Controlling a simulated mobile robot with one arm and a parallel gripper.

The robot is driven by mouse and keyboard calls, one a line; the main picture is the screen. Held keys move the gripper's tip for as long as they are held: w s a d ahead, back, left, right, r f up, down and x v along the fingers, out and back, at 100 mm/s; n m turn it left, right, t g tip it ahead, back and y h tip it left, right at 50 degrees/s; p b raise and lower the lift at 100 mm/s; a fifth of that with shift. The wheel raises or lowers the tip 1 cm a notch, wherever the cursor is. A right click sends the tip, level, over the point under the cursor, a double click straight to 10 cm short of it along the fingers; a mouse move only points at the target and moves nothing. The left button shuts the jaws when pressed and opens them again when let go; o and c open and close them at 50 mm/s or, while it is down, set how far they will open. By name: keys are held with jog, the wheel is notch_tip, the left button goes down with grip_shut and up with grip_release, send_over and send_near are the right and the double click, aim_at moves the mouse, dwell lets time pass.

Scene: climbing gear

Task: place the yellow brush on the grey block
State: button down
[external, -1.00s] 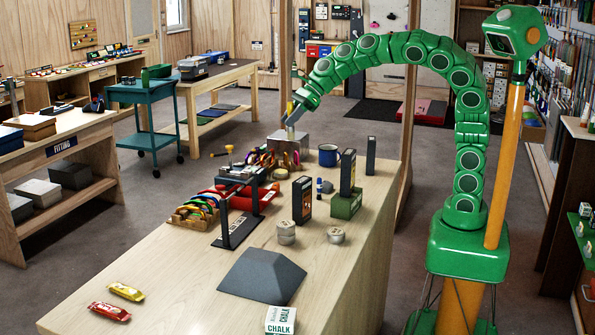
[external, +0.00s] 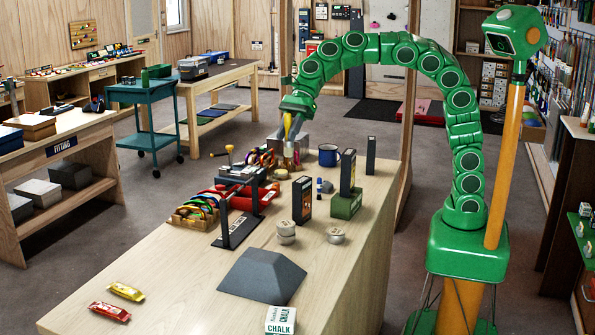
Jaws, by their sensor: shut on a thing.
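My gripper (external: 291,135) points down over the far end of the wooden table and is shut on a slim yellow thing, which looks like the yellow brush (external: 287,120). The fingers partly hide the brush. A light grey box-shaped block (external: 304,143) stands right below and behind the fingertips; I cannot tell whether the brush touches it. A dark grey block with sloped sides (external: 262,277) lies at the near part of the table, well away from my gripper.
The near left is mostly clear.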

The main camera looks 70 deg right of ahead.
jog(key=s+a+n+g, duration=0.4)
jog(key=s+a+n, duration=0.2)
jog(key=s+a, duration=0.55)
jog(key=g, duration=0.1)
send_over(261, 255)
jog(key=shift+n, duration=0.3)
jog(key=shift+f, duration=9.1)
jog(key=shift+f, duration=0.1)
jog(key=c, duration=0.9)
grip_release()
